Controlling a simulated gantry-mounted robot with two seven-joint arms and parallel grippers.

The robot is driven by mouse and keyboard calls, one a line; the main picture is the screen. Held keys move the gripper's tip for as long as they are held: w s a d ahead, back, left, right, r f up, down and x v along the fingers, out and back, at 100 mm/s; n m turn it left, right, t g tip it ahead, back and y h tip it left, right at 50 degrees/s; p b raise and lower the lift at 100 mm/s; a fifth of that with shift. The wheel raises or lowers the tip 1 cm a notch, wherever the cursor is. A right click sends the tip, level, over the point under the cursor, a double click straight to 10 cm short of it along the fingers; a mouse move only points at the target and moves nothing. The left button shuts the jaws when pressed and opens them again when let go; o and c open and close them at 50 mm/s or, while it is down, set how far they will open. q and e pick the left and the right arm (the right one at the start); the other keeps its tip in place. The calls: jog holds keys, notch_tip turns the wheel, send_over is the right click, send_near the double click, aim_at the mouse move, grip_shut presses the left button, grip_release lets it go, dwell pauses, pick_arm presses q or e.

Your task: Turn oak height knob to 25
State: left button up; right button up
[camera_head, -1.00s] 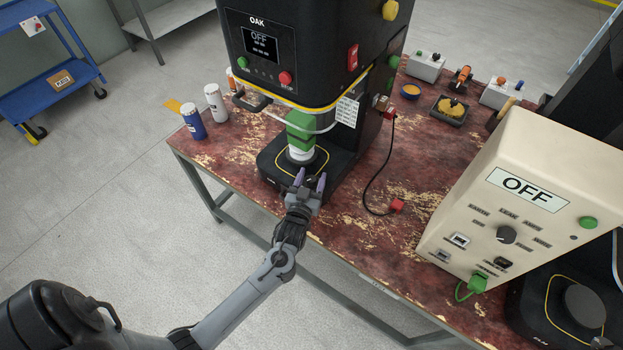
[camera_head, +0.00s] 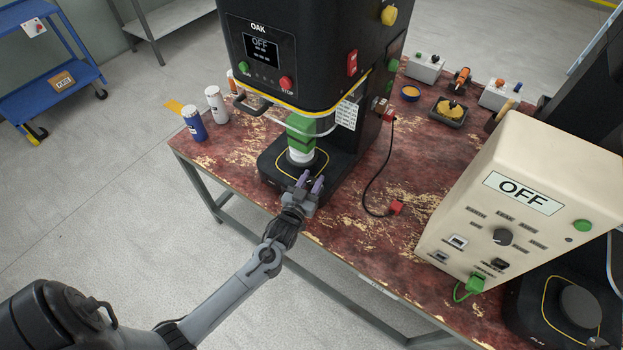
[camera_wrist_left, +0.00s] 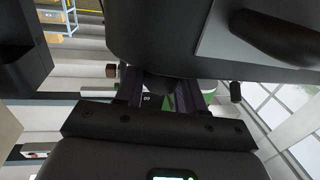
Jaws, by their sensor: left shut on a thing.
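The black OAK machine (camera_head: 300,85) stands on the worn red table; its screen (camera_head: 261,48) reads OFF. A green-topped white piece (camera_head: 300,132) stands on its base plate, inside the yellow outline. My left gripper (camera_head: 310,181) is at the front edge of that base, its two purple-grey fingers pointing at it. In the left wrist view the fingers (camera_wrist_left: 158,92) are shut on a small dark knob (camera_wrist_left: 157,84), which I take as the oak height knob. It is mostly hidden, and its setting cannot be read. My right gripper is not in view.
A cream control box (camera_head: 535,185) reading OFF stands at the right. A blue can (camera_head: 194,124) and a white can (camera_head: 216,104) stand left of the machine. A cable with a red plug (camera_head: 396,208) lies right of the base. Table between base and cream box is mostly clear.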

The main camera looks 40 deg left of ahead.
pick_arm(q)
jog(key=m+h, duration=0.1)
jog(key=h, duration=0.1)
jog(key=m+h+p, duration=0.1)
jog(key=h, duration=0.1)
jog(key=shift+a+r+m+t, duration=0.1)
jog(key=shift+a+m+t, duration=0.05)
jog(key=shift+m+t, duration=0.15)
jog(key=m+h, duration=0.1)
jog(key=h, duration=0.1)
jog(key=shift+m+h, duration=0.4)
jog(key=m+h, duration=0.1)
jog(key=h, duration=0.1)
jog(key=m+h, duration=0.1)
jog(key=shift+f+g+h, duration=0.2)
jog(key=shift+g+h, duration=0.2)
jog(key=shift+m+g+h+b, duration=0.7)
jog(key=shift+m+h+b, duration=0.15)
jog(key=shift+m+h, duration=0.65)
jog(key=shift+r+h, duration=0.1)
jog(key=shift+h, duration=0.2)
jog(key=o, duration=0.9)
jog(key=shift+o, duration=0.2)
